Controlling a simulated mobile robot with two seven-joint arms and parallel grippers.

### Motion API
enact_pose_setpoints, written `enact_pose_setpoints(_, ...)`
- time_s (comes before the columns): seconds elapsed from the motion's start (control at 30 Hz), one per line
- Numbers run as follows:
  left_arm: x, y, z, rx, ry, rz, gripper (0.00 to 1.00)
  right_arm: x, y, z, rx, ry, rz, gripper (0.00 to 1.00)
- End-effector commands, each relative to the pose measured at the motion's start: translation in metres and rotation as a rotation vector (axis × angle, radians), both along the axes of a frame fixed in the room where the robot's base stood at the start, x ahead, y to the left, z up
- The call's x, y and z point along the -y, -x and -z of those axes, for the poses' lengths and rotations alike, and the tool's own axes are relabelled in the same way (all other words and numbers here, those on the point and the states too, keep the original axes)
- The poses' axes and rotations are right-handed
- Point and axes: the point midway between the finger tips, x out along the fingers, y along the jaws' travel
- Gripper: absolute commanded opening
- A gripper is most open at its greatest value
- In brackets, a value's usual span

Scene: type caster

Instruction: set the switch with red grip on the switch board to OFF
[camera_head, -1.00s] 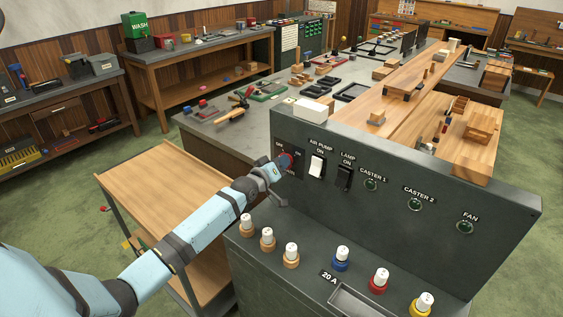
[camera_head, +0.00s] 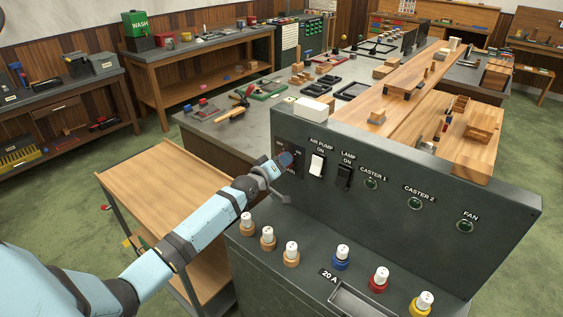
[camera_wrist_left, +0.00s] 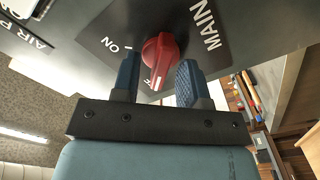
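The switch board (camera_head: 400,195) is a dark grey panel in the head view. The red grip (camera_wrist_left: 160,58) is a rotary knob on a dark plate in the left wrist view, with MAIN and ON printed beside it; another label is partly hidden by the knob and fingers. My left gripper (camera_head: 287,160) is at the MAIN plate at the panel's left end. In the left wrist view, its blue fingers (camera_wrist_left: 159,78) stand apart, with the knob's lower end between them. Gaps show beside the knob; contact is not clear. My right gripper is out of view.
An AIR PUMP rocker (camera_head: 317,166) and a LAMP rocker (camera_head: 345,177) sit just right of the MAIN plate. Capped fuses, such as the blue one (camera_head: 342,257), stand on the ledge below. A wooden-topped cart (camera_head: 150,185) stands left of the board.

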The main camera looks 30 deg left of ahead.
Motion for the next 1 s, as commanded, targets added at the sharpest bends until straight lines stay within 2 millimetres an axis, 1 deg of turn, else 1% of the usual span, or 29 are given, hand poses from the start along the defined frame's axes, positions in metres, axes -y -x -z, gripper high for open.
enact_pose_setpoints(0.23, 0.000, 0.000, 0.000, 0.000, -0.002, 0.000, 0.39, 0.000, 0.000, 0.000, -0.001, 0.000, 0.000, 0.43)
enact_pose_setpoints(0.37, 0.000, 0.009, 0.002, -0.001, -0.001, 0.001, 0.39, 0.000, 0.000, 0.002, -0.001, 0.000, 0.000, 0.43)
enact_pose_setpoints(0.47, -0.002, 0.024, 0.003, -0.002, -0.001, 0.001, 0.39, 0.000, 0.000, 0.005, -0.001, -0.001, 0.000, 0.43)
enact_pose_setpoints(0.8, -0.008, 0.101, 0.003, -0.002, -0.002, 0.001, 0.39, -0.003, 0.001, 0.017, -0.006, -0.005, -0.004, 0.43)
enact_pose_setpoints(0.9, -0.009, 0.118, 0.002, -0.001, -0.002, 0.000, 0.39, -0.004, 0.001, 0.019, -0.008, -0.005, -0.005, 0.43)
enact_pose_setpoints(1.0, -0.010, 0.129, 0.001, -0.001, -0.002, -0.001, 0.39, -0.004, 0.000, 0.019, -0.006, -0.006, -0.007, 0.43)
